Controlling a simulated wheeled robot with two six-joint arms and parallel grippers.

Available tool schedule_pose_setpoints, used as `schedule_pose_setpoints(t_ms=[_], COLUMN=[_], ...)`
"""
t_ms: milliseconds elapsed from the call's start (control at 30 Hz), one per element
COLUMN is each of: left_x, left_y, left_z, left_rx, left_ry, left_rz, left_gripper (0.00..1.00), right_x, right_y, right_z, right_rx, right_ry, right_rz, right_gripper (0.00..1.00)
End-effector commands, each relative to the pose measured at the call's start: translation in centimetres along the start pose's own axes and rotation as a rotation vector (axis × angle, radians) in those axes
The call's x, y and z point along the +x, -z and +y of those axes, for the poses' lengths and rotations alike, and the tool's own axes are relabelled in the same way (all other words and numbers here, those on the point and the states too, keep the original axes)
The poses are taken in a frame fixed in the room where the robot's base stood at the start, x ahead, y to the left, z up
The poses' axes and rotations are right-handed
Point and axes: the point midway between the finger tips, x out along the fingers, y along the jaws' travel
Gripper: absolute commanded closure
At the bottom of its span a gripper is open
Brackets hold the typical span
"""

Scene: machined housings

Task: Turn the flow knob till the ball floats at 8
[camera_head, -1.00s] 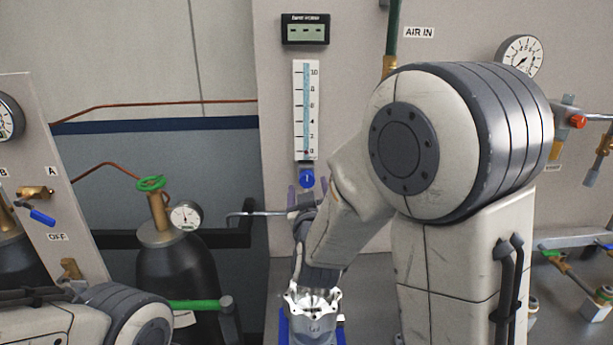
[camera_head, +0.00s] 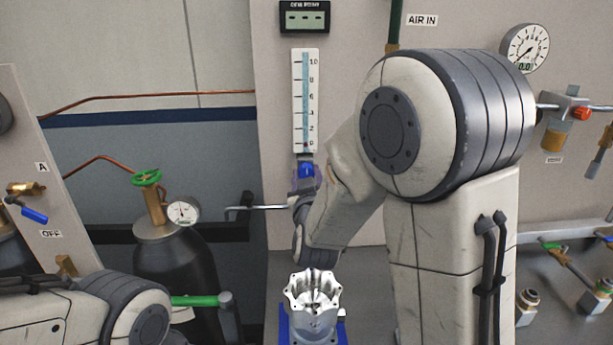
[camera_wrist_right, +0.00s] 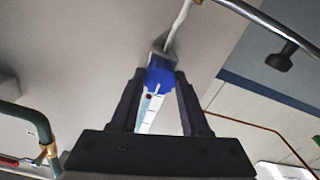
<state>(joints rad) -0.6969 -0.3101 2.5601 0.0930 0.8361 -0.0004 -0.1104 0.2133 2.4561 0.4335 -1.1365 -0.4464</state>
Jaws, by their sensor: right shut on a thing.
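The flowmeter (camera_head: 296,100) is a white upright scale with a pale blue tube, marked from 0 up to 10, on the grey panel. Its small dark red ball (camera_head: 306,144) sits at the bottom, near 0. The blue flow knob (camera_head: 306,170) is just below the scale. My right gripper (camera_head: 306,177) is shut on the knob from below. In the right wrist view the dark fingers (camera_wrist_right: 160,95) lie on either side of the blue knob (camera_wrist_right: 159,78), which shows a white mark. My left gripper is out of view; only part of that arm shows at lower left.
A digital display (camera_head: 305,17) is above the scale. A metal rod (camera_head: 260,207) juts out left of my right gripper. A silver machined housing (camera_head: 313,298) stands below. A dark cylinder with a green valve (camera_head: 147,178) and gauge (camera_head: 183,212) stands at left.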

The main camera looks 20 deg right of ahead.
Motion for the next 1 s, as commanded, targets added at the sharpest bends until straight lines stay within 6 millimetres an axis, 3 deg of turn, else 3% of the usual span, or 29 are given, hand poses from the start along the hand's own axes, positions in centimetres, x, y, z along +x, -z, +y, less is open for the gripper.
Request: schedule_pose_setpoints(t_ms=[367, 1000], left_x=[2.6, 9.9], left_y=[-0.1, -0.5], left_z=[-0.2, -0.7], left_rx=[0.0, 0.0], left_ry=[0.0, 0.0], left_rz=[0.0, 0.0], left_gripper=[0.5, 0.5], right_x=[-0.1, -0.1], right_y=[-0.3, -0.5], right_z=[-0.1, -0.1], right_rx=[0.178, 0.779], right_ry=[-0.001, 0.001], right_rz=[0.004, 0.004], right_gripper=[1.0, 1.0])
